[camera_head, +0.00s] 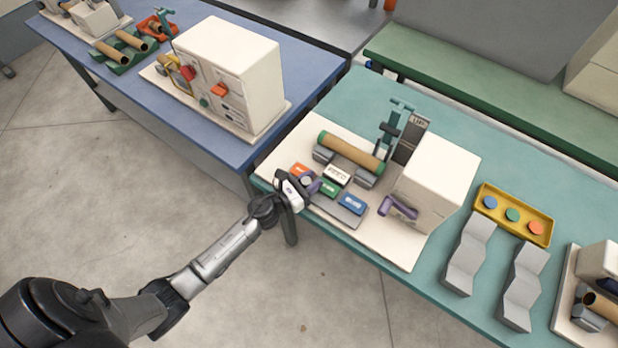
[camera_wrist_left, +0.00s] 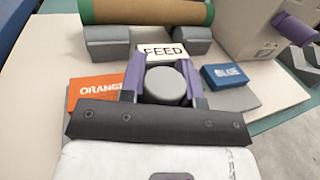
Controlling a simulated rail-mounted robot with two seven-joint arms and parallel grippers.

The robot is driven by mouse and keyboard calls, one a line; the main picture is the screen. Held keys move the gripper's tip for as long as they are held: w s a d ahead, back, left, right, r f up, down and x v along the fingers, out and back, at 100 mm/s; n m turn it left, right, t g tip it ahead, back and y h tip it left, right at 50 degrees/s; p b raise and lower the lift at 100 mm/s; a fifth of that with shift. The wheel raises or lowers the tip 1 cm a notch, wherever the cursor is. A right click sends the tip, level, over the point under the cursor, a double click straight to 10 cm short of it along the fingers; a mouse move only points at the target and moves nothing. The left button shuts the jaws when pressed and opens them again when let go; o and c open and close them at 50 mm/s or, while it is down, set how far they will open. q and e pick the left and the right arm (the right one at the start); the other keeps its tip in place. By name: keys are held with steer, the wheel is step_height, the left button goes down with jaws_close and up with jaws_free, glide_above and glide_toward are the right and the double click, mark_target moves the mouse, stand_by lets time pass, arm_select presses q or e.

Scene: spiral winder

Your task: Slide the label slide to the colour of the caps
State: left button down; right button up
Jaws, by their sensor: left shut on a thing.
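The label slide's round grey knob (camera_wrist_left: 167,88) is between the purple fingers of my left gripper (camera_wrist_left: 163,72), which is shut on it. In the head view my left gripper (camera_head: 305,184) is at the near edge of the label panel. The orange label (camera_head: 301,170), green label (camera_head: 328,188) and blue label (camera_head: 352,203) lie in a row. In the wrist view the orange label (camera_wrist_left: 97,92) is left of the knob and the blue label (camera_wrist_left: 229,76) is right; the green one is hidden. The brown tube (camera_head: 350,151) has green ends. My right gripper is not in view.
A white FEED block (camera_head: 337,174) sits just behind the labels. A cream machine box (camera_head: 440,178) with a purple handle (camera_head: 399,207) stands to the right. A yellow tray (camera_head: 545,238) holds blue, green and orange discs. Bare board (camera_head: 393,245) lies in front of the box.

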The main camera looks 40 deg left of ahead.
arm_select(q)
steer(key=c, duration=0.8)
jaws_free()
steer(key=shift+s+a, duration=0.15)
steer(key=shift+s, duration=0.3)
steer(key=shift+b+v, duration=0.75)
steer(key=shift+v, duration=5.7)
